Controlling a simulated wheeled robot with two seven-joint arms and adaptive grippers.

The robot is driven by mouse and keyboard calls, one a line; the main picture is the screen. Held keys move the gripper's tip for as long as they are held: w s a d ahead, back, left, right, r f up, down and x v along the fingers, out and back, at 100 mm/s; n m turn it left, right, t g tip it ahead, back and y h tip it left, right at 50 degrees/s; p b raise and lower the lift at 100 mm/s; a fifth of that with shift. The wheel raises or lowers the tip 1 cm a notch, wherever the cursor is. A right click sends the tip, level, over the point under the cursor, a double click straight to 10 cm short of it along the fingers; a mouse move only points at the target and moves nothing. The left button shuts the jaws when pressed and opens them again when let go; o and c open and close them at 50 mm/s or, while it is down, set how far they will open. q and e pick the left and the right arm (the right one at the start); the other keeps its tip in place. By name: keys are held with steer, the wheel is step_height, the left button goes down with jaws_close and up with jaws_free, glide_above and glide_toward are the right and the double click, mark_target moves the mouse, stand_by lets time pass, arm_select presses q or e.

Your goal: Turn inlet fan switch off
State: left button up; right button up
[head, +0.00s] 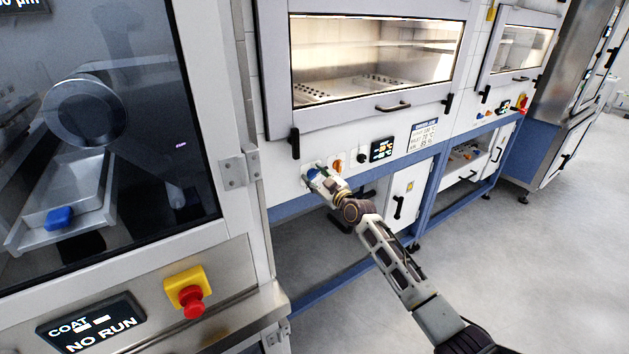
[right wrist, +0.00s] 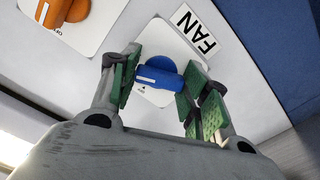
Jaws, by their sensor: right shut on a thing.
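The inlet fan switch is a blue rotary knob (right wrist: 160,74) on a white square plate, beside a label (right wrist: 195,30) reading FAN in the right wrist view. My right gripper (right wrist: 158,80) has its green-padded fingers on either side of the knob and is shut on it. In the head view the right gripper (head: 316,174) is at the oven's lower front panel, and it hides most of the knob. The plate's position marks are too small to read. My left gripper is not in view.
An orange rotary switch (right wrist: 66,10) sits close beside the blue one. A display (head: 382,148) is to the right on the panel. A coater cabinet with a red emergency button (head: 192,300) stands at the left. The floor at right is clear.

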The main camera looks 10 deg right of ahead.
steer(key=n, duration=0.2)
steer(key=shift+d+f+n+b, duration=0.1)
steer(key=shift+n+b, duration=0.25)
steer(key=shift+n, duration=0.05)
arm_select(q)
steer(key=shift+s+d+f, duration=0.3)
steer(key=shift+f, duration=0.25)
arm_select(e)
steer(key=shift+n, duration=0.6)
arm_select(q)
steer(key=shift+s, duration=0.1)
arm_select(e)
steer(key=shift+n, duration=0.8)
steer(key=n, duration=0.6)
steer(key=shift+n+p, duration=0.3)
steer(key=shift+n, duration=0.1)
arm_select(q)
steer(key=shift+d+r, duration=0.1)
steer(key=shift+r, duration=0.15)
arm_select(e)
steer(key=o, duration=1.2)
steer(key=shift+o, duration=0.2)
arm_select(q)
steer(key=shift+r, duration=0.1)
arm_select(e)
steer(key=shift+s, duration=0.15)
